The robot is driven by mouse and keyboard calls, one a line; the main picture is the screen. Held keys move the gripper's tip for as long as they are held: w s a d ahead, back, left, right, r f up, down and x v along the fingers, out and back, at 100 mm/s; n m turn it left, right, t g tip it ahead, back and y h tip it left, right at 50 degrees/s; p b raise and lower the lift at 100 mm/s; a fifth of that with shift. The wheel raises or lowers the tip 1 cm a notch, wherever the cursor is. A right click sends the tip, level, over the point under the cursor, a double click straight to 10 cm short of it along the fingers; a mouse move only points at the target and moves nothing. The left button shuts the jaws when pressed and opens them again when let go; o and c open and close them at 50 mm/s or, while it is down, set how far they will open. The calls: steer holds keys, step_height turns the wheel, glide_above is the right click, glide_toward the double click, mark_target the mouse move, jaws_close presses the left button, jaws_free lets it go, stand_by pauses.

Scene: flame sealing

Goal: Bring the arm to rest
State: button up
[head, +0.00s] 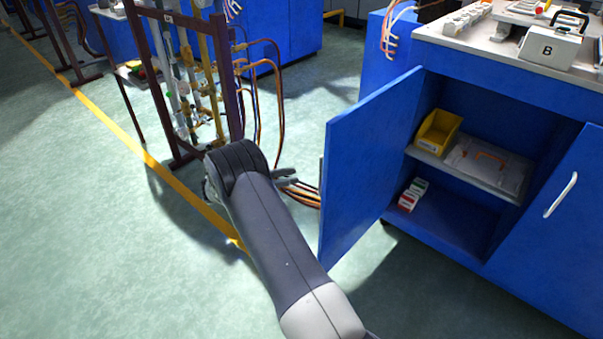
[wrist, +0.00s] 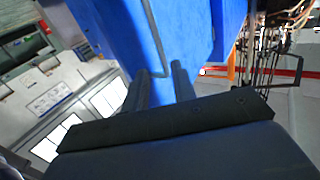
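My arm reaches forward over the floor in the head view. My gripper (head: 287,178) shows only partly beside the dark wrist, left of the open blue cabinet door (head: 368,165). In the wrist view the two dark fingers (wrist: 160,82) stand apart, with a gap between them. A blue panel and a grey bar handle (wrist: 153,40) show beyond the fingers. The handle's bent lower end appears in line with the gap; I cannot tell how near it is. I see nothing gripped.
The blue cabinet holds a yellow bin (head: 437,132), a clear case (head: 487,168) and small boxes (head: 412,195). A brown pipe frame (head: 238,75) with hoses stands ahead. Floor at left is clear.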

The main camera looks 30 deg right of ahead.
mark_target(321, 172)
steer(key=shift+a, duration=0.25)
steer(key=b+x, duration=0.1)
steer(key=x, duration=0.9)
steer(key=shift+d, duration=0.25)
steer(key=shift+s+d, duration=0.1)
steer(key=shift+s, duration=0.25)
steer(key=shift+w+r, duration=0.1)
